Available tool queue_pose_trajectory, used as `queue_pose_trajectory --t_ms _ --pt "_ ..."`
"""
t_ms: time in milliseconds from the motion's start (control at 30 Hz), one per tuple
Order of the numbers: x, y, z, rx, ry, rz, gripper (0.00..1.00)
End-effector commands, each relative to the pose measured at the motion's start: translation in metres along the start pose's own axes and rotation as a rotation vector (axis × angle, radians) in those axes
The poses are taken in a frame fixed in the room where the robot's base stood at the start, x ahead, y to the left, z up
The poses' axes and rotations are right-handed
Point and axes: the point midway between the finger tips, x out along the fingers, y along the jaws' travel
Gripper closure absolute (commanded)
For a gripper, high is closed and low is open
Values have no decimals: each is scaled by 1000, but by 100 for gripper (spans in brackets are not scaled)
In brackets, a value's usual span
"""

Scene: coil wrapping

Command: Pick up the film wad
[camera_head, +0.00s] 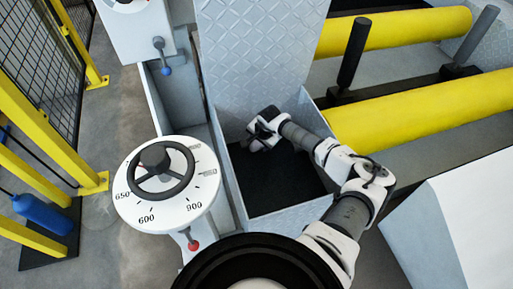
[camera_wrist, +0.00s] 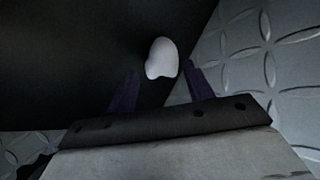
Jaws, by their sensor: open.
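The film wad (camera_wrist: 161,58) shows in the wrist view as a small white, rounded lump on a dark surface. It lies just past my gripper's fingertips, roughly in line with the gap between them. My gripper (camera_wrist: 160,80) is open, its two dark fingers spread, with nothing between them that I can make out. In the head view my gripper (camera_head: 262,128) is inside a metal bin (camera_head: 285,217) with a dark floor, near its back wall. The wad cannot be made out in the head view; my arm and gripper may hide it.
Diamond-plate walls (camera_wrist: 270,65) rise close beside my gripper. The bin's raised lid panel (camera_head: 258,60) stands behind. A round dial with a handwheel (camera_head: 166,190) is at the left, and yellow rollers (camera_head: 420,110) lie to the right. The bin's dark floor (camera_head: 275,185) looks otherwise clear.

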Motion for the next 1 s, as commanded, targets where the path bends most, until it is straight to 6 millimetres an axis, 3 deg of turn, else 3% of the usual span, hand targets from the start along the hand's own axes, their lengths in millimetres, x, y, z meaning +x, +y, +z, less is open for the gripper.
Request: queue_pose_trajectory --t_ms 33,167,467,700,1000 --pt "12 1 3 2 -2 -1 48" --pt "26 1 2 1 0 -1 48" --pt "28 0 1 0 0 -1 48" --pt "28 0 1 0 0 0 80" --pt "27 0 0 0 1 0 82"
